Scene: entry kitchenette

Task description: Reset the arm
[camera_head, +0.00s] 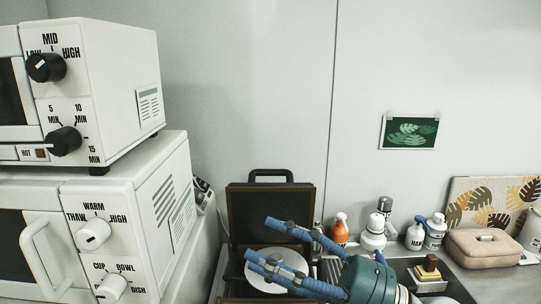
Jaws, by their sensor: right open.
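My right gripper (262,240) shows at the bottom centre, with two blue fingers reaching left from a teal body. The fingers are spread apart with nothing between them, so it is open and empty. It is in front of an open dark case (250,212) with a handle on its raised lid. One finger crosses over a white round disc (258,281) in the case and hides part of it. I cannot tell how far above the disc the finger is. My left gripper is not in view.
Two stacked white ovens, the upper (120,80) and the lower (150,170), fill the left side. A sink (455,290), an orange bottle (340,232), white bottles (415,236) and a beige case (485,247) are at right. Free air lies above the counter.

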